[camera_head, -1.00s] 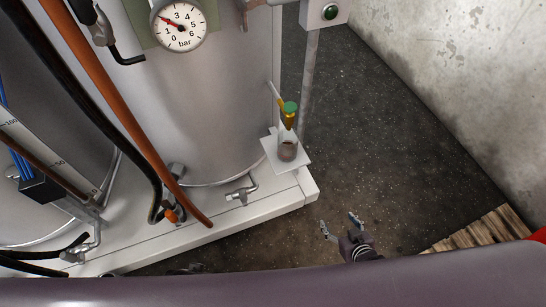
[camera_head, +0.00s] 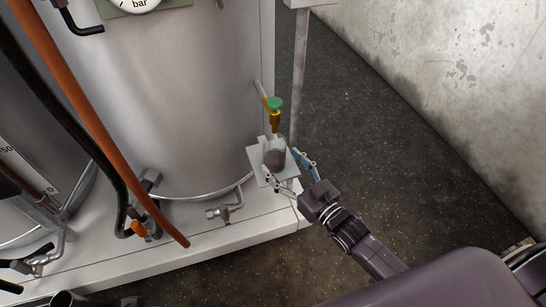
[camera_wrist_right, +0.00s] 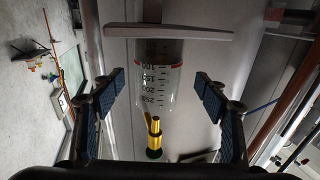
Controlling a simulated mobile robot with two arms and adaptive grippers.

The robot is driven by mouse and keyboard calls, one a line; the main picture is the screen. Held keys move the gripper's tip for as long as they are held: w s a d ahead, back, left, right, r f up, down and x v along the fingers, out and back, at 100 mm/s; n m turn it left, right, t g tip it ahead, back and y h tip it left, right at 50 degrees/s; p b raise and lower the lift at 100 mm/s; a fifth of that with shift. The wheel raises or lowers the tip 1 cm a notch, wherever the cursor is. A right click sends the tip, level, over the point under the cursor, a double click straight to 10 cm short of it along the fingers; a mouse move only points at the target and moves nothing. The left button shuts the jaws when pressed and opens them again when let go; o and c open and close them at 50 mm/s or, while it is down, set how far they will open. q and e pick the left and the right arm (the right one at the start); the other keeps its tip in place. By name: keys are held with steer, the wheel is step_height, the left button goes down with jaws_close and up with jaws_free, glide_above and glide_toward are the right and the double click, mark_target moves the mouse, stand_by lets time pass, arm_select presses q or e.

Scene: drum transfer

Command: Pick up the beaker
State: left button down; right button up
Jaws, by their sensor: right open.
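The beaker (camera_head: 273,156) is a clear glass with dark contents, upright on a small white shelf (camera_head: 256,154) beside the tank. My right gripper (camera_head: 282,164) is open, with one finger on each side of the beaker at shelf height. In the right wrist view, which is upside down, the beaker (camera_wrist_right: 158,88) with its printed scale stands between the open fingers, with a visible gap on both sides. My left gripper is not in view.
A yellow tap with a green top (camera_head: 275,105) hangs just above the beaker; it also shows in the wrist view (camera_wrist_right: 154,128). The steel tank (camera_head: 170,110) is behind. A grey post (camera_head: 299,75) stands right of the shelf. Open floor (camera_head: 400,190) lies to the right.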

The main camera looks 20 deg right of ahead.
mark_target(281, 162)
steer(key=x, duration=0.3)
steer(key=b+x, duration=0.1)
steer(key=shift+w+f, duration=0.35)
steer(key=c, duration=1.2)
